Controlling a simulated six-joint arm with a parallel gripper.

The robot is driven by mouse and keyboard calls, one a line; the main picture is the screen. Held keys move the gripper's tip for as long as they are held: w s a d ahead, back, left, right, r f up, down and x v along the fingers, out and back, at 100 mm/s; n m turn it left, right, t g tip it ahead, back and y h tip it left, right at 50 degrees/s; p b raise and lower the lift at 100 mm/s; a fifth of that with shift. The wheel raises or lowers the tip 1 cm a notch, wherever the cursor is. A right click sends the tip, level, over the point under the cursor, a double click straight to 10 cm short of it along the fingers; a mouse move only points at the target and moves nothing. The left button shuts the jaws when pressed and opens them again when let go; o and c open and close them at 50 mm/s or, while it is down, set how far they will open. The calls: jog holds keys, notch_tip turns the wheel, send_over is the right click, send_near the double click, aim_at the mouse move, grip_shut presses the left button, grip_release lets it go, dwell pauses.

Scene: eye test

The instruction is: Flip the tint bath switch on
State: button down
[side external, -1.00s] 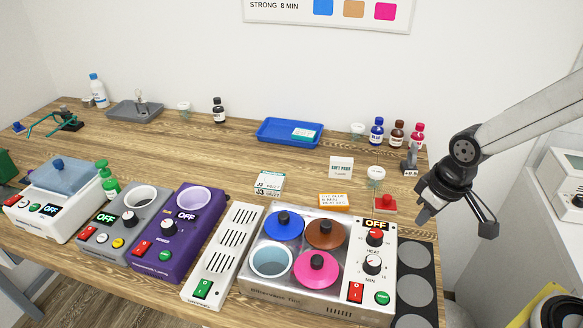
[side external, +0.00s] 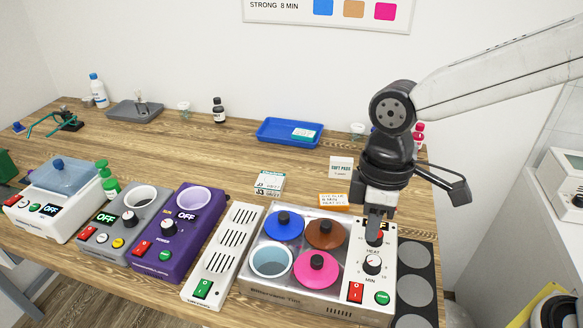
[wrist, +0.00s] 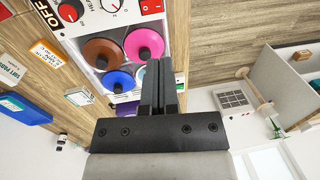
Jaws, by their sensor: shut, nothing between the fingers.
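The tint bath (side external: 290,293) is the grey box at the front right, with blue, brown and pink lids and one open well. Its red rocker switch (side external: 355,292) is at the panel's front edge, beside a green button (side external: 382,298). The switch also shows at the top of the wrist view (wrist: 151,6). The display (wrist: 45,12) reads OFF in the wrist view; in the side view my gripper mostly hides it. My gripper (side external: 374,238) is shut and empty, pointing down over the panel's back part, by the red heat knob (side external: 376,237). I cannot tell whether it touches the knob.
A white vented unit (side external: 222,255) with a green switch stands left of the bath. Left of it are a purple heater (side external: 178,240), a grey heater (side external: 118,232) and a white unit (side external: 55,210). A dark mat (side external: 415,285) lies right of the bath. Small cards stand behind it.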

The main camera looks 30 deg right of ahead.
aim_at(357, 290)
jog(key=shift+f, duration=0.15)
jog(key=f, duration=0.9)
jog(key=s+a+f, duration=0.1)
jog(key=f, duration=0.3)
jog(key=shift+s+f, duration=0.1)
jog(key=shift+f, duration=0.25)
dwell(0.4)
jog(key=shift+s+a+f, duration=0.1)
jog(key=shift+f, duration=0.1)
jog(key=shift+w+d+r, duration=0.25)
jog(key=shift+w+d, duration=0.3)
jog(key=shift+r, duration=0.15)
dwell(0.5)
